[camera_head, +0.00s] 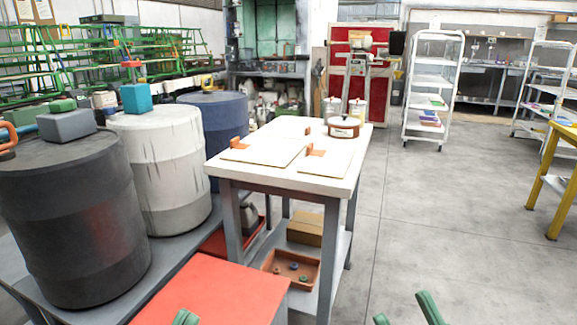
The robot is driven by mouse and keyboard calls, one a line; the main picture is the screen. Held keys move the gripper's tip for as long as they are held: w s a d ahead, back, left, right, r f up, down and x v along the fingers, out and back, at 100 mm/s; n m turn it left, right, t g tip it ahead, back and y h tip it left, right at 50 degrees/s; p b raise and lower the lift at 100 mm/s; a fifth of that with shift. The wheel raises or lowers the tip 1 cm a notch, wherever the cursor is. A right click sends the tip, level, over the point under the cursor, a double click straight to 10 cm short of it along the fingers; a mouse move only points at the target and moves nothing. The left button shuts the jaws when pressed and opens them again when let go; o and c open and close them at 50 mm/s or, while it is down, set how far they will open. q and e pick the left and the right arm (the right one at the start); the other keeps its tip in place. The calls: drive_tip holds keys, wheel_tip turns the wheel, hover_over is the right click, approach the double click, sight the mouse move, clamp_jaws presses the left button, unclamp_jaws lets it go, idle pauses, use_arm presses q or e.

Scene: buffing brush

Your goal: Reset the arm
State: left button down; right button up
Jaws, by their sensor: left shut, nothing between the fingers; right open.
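My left gripper (186,317) shows only as a green tip at the bottom edge, over the red surface. It is shut with nothing visible in it. My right gripper (406,314) shows as two green fingertips spread apart at the bottom edge, right of the table. It is open and empty, with the grey floor behind it. Both arms are otherwise out of frame. The white-topped table (262,183) stands ahead of both grippers, apart from them. No buffing brush can be made out clearly.
A red surface (215,295) lies low in front. Black (70,215), white (165,170) and blue (222,118) drums stand left. Thin boards (265,150), orange blocks and a brown-rimmed round container (343,128) are on the table. Open floor (430,220) lies right, before a white rack (433,85).

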use_arm(q)
wheel_tip(320, 180, up, 4)
drive_tip(key=s+p, duration=0.1)
drive_tip(key=s, duration=0.1)
drive_tip(key=w+a+f+n+g+y+p, duration=0.35)
drive_tip(key=w+f+n+y+p, duration=0.5)
drive_tip(key=p, duration=0.85)
use_arm(e)
drive_tip(key=w+d+f+m+g+h, duration=0.2)
drive_tip(key=w+f+m+g+h, duration=0.2)
drive_tip(key=w+f+m+h, duration=0.45)
use_arm(q)
drive_tip(key=s+a+f+g+y+p, duration=0.1)
drive_tip(key=s+f+g+y+p, duration=0.3)
drive_tip(key=s+f+g+p, duration=0.3)
drive_tip(key=s+n+g+p, duration=0.1)
drive_tip(key=s+p, duration=0.2)
drive_tip(key=p, duration=0.4)
drive_tip(key=shift+s+g, duration=0.25)
drive_tip(key=shift+g, duration=0.1)
use_arm(e)
drive_tip(key=s+d+f+m+g+h, duration=0.1)
drive_tip(key=s+d+f+g+h, duration=0.1)
drive_tip(key=s+f+g+h, duration=0.2)
drive_tip(key=s+f+g, duration=0.2)
drive_tip(key=s+g, duration=0.2)
drive_tip(key=s, duration=0.2)
drive_tip(key=shift+s+d+f+g, duration=0.25)
drive_tip(key=shift+s+f+g, duration=0.05)
drive_tip(key=shift+s+f, duration=0.1)
